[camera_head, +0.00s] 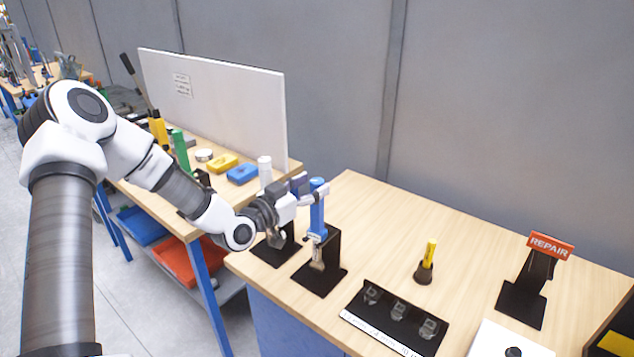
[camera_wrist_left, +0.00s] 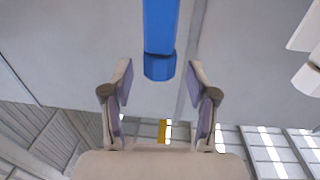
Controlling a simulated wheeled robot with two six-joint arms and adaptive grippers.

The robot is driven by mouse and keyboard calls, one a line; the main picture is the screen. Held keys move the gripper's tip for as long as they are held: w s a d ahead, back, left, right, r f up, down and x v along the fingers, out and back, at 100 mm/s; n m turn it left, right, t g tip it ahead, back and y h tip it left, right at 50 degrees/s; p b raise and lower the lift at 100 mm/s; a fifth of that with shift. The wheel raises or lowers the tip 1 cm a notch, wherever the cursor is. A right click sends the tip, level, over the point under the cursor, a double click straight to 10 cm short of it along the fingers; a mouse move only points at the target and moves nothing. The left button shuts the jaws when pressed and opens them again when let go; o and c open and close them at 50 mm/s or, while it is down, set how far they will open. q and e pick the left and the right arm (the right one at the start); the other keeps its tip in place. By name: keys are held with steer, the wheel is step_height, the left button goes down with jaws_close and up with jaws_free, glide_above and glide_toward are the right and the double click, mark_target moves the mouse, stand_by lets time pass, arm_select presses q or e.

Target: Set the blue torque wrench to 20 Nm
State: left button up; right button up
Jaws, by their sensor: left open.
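The blue torque wrench (camera_head: 317,215) stands upright in a black stand (camera_head: 322,278) on the wooden table, its metal lower end in the stand. My left gripper (camera_head: 311,192) is open at the upper part of the blue handle. In the left wrist view, the handle's blue end (camera_wrist_left: 160,66) shows between and beyond the spread fingertips of the gripper (camera_wrist_left: 160,78). I cannot tell whether a finger touches it. The wrench's scale is too small to read. My right gripper is not in view.
A white-topped tool (camera_head: 265,168) stands just behind my left gripper. A black tray with several clear pieces (camera_head: 365,322), a yellow-handled tool (camera_head: 430,252) and a REPAIR sign (camera_head: 549,246) are to the right. The table behind the wrench is clear.

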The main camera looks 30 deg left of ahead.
arm_select(q)
steer(key=shift+w+d+r, duration=0.1)
steer(key=shift+w+d, duration=0.05)
steer(key=shift+w, duration=0.45)
steer(key=shift+w+d, duration=0.15)
steer(key=shift+w, duration=0.4)
jaws_close()
steer(key=shift+n+y, duration=0.3)
steer(key=shift+y, duration=0.2)
steer(key=shift+f+n+y+b, duration=0.25)
steer(key=shift+n+y+b, duration=0.35)
steer(key=shift+y+b, duration=0.4)
steer(key=n+y+b, duration=0.3)
steer(key=y, duration=0.2)
steer(key=shift+d+b, duration=0.1)
steer(key=shift+b, duration=0.2)
steer(key=n+g+y, duration=0.1)
steer(key=y, duration=0.1)
steer(key=n+g+y+b, duration=0.1)
steer(key=n+y, duration=0.1)
steer(key=shift+r, duration=0.2)
steer(key=shift+r+n+g+y, duration=0.1)
steer(key=shift+n+g+y, duration=1.5)
steer(key=shift+y, duration=0.5)
steer(key=shift+n+g, duration=0.3)
